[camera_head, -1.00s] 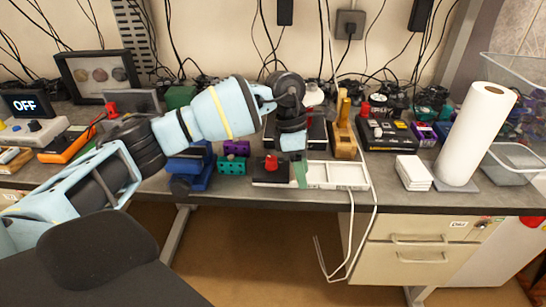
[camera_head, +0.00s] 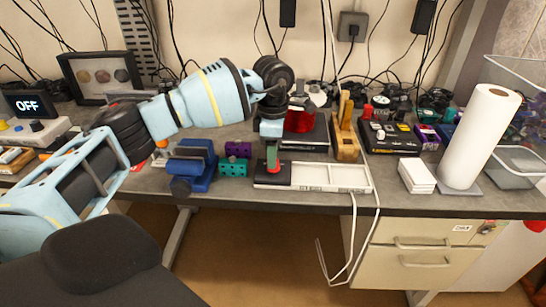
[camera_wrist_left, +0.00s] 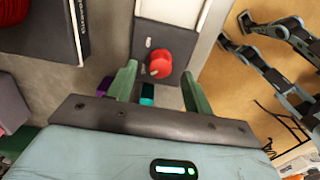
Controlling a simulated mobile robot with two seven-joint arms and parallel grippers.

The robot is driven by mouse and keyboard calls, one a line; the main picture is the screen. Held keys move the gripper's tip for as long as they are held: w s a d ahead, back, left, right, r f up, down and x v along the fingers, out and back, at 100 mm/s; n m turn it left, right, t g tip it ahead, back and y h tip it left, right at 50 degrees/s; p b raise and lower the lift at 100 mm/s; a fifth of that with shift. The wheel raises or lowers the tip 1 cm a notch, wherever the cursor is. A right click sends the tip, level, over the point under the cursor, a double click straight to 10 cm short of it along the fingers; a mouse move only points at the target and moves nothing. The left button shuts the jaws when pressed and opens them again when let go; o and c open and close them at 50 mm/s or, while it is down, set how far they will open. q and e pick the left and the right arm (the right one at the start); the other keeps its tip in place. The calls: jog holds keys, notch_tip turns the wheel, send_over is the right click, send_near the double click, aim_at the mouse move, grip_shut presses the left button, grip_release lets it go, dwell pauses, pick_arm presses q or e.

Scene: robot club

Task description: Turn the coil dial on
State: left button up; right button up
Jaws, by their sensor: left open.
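A red dial (camera_wrist_left: 160,64) sits on the black end of a flat panel (camera_wrist_left: 163,38). Its white part runs toward the top of the left wrist view. In the head view the panel (camera_head: 330,177) lies along the front of the worktable. My left gripper (camera_head: 272,156) is above the panel's black left end, where it mostly hides the dial. In the left wrist view its two green fingers (camera_wrist_left: 160,72) are open, with the dial between their tips. I cannot tell whether they touch it. My right gripper is not in view.
A screen (camera_head: 27,104) at the far left reads OFF. A blue vise (camera_head: 190,165) and a teal block (camera_head: 233,167) stand left of the panel. A yellow-brown tool (camera_head: 345,135) stands behind it. White boxes (camera_head: 416,175) and a paper roll (camera_head: 480,135) are to the right.

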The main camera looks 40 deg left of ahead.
pick_arm(q)
jog(key=shift+f, duration=1.2)
jog(key=c, duration=1)
jog(key=shift+o, duration=0.2)
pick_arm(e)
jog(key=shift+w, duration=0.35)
